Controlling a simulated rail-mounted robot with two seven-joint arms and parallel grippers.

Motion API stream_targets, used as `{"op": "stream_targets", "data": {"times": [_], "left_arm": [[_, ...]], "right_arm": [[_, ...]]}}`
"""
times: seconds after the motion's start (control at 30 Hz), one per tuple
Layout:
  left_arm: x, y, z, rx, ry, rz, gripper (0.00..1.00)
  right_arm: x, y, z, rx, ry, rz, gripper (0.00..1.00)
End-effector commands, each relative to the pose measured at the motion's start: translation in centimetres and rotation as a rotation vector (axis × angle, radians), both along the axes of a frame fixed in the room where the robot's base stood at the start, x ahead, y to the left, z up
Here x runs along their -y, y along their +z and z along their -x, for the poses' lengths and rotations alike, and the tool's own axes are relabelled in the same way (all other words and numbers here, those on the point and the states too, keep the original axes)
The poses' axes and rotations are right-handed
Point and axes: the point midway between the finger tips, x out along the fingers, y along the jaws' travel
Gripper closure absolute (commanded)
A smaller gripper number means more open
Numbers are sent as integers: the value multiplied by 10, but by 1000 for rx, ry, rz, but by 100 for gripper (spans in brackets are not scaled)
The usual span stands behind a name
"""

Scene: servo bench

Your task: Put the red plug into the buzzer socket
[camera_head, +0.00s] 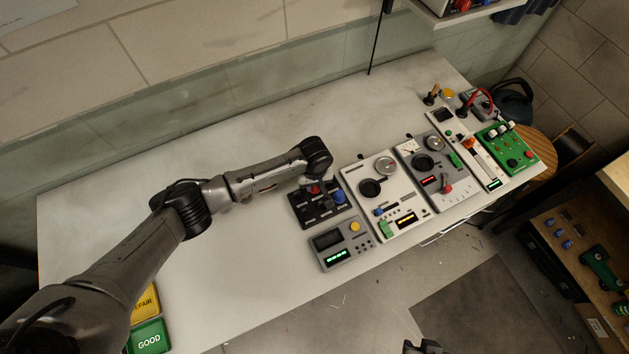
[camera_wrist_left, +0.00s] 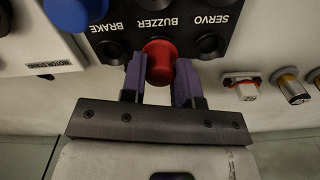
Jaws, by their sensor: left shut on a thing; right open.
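The black socket panel (camera_head: 318,217) lies on the bench; in the left wrist view its labels BRAKE, BUZZER and SERVO (camera_wrist_left: 157,22) appear upside down. My left gripper (camera_wrist_left: 158,80) is shut on the red plug (camera_wrist_left: 158,60), with a purple finger on each side. The red plug sits over the BUZZER position, between the dark open BRAKE socket (camera_wrist_left: 110,49) and SERVO socket (camera_wrist_left: 207,45). The plug hides the BUZZER socket, so I cannot tell how deep it sits. The red plug also shows in the head view (camera_head: 314,189). My right gripper (camera_head: 423,346) is open and empty at the bottom edge.
A blue plug (camera_head: 338,197) stands on the panel beside the red one. A grey display unit (camera_head: 342,243) and a white instrument panel (camera_head: 376,178) adjoin it. Yellow REPAIR (camera_head: 145,303) and green GOOD (camera_head: 149,337) trays lie lower left.

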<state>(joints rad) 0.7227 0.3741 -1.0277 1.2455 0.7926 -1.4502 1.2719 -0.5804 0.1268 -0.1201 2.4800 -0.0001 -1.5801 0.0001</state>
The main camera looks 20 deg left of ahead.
Motion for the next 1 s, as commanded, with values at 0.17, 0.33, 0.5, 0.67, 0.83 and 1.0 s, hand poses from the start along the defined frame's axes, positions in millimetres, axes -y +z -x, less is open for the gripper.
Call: {"op": "stream_targets", "data": {"times": [0.17, 0.33, 0.5, 0.67, 0.83, 1.0], "left_arm": [[0, 0, 0, 1, 0, 1, 96], [0, 0, 0, 1, 0, 1, 96], [0, 0, 0, 1, 0, 1, 96], [1, -1, 0, 0, 1, 1, 96], [1, -2, 0, 0, 0, 2, 96], [0, -4, -1, 1, 0, 2, 96]], "right_arm": [[-1, 0, 0, 0, -1, -2, 57], [-2, 0, 0, 0, -4, -7, 57], [-3, 1, 0, 1, -6, -10, 57], [-3, 4, 0, 0, -7, -11, 57], [-3, 7, 0, 0, -7, -11, 57], [-2, 7, 0, 0, -6, -8, 57]]}}
